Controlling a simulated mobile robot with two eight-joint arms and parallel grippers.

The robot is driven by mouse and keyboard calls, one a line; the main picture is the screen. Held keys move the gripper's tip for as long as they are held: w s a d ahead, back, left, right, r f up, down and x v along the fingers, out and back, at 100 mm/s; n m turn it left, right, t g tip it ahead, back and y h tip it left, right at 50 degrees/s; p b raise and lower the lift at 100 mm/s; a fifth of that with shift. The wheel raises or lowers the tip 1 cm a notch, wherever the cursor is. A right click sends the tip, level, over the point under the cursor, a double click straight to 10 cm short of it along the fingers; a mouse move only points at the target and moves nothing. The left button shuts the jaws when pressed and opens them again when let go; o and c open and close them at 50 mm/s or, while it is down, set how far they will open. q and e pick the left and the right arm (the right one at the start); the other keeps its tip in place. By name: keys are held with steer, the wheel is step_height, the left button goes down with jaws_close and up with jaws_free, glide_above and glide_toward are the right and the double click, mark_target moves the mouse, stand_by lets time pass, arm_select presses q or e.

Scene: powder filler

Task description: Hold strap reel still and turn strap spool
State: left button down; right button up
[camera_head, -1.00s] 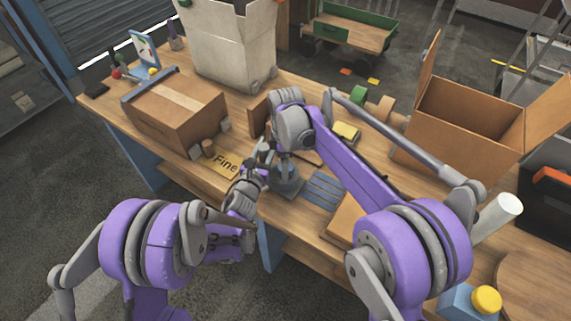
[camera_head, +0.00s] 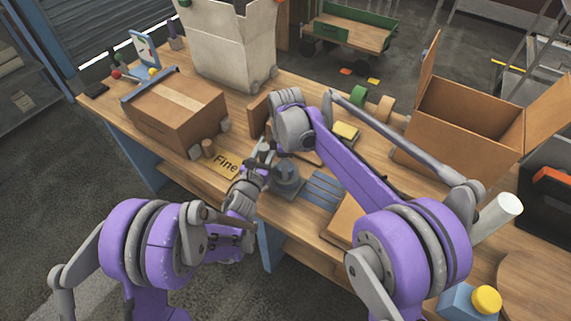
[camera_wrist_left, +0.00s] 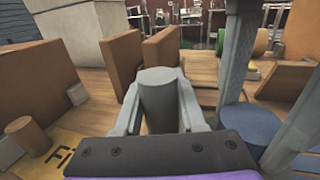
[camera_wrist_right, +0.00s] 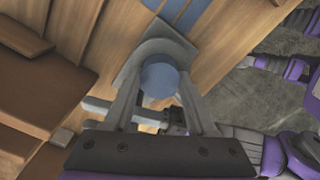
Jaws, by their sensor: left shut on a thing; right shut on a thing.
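A blue-grey strap device (camera_head: 287,185) with a squared base stands near the table's front edge. My right gripper (camera_wrist_right: 158,85) points down, its fingers on either side of a round blue top (camera_wrist_right: 160,78). These fingers also show in the left wrist view, on the right above a blue disc (camera_wrist_left: 250,124). My left gripper (camera_wrist_left: 158,100) is shut around an upright grey post (camera_wrist_left: 158,95), left of that disc. I cannot tell which part is reel and which is spool. In the head view my right arm partly hides both.
A taped cardboard box (camera_head: 175,107) and a "Fine" sign (camera_head: 225,163) lie to the left. An open carton (camera_head: 465,110) stands right, a white bin (camera_head: 230,45) behind. A blue slatted pad (camera_head: 325,189) lies right of the device. Brown panels (camera_wrist_left: 117,62) stand behind the post.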

steer(key=m, duration=0.3)
steer(key=shift+m, duration=2.2)
steer(key=o, duration=1.4)
step_height(320, 180, up, 12)
steer(key=shift+r, duration=0.1)
